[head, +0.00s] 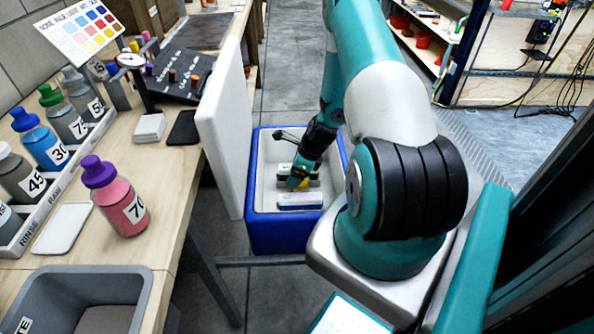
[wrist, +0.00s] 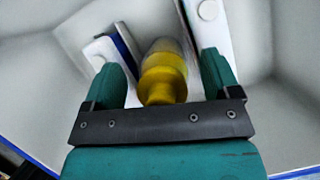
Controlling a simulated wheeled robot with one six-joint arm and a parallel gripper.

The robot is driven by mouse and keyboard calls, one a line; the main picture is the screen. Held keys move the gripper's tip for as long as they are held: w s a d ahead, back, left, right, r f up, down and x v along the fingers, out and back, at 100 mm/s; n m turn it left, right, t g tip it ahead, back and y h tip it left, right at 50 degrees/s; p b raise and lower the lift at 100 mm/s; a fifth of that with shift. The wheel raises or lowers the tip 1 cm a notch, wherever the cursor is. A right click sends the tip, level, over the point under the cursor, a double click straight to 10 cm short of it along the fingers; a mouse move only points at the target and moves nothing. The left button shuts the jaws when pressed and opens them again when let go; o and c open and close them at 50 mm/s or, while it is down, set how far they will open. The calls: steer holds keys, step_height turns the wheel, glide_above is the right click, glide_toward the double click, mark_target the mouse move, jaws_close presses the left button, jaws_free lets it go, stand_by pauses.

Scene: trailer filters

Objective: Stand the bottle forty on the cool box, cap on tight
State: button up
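The blue cool box (head: 255,232) stands on the floor beside the bench, with its white lid (head: 222,130) raised upright on its left. My gripper (head: 300,180) reaches down inside it. A bottle with a yellow cap (wrist: 163,82) shows between my fingers in the wrist view, and a bit of yellow shows in the head view (head: 309,183). My gripper (wrist: 165,68) is open, with a gap on each side of the bottle. Its label is hidden, so I cannot read its number. No label reading 40 is legible.
White-and-blue packs (head: 299,201) lie in the box near the bottle. On the bench, a pink bottle marked 70 (head: 122,205) stands apart from a rack (head: 45,197) of several bottles. A grey bin (head: 140,292) sits at the bench's near end.

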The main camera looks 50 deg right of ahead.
steer(key=shift+s+r, duration=0.1)
steer(key=shift+r, duration=0.45)
steer(key=p+v, duration=0.1)
steer(key=v, duration=1)
steer(key=shift+s+r, duration=0.1)
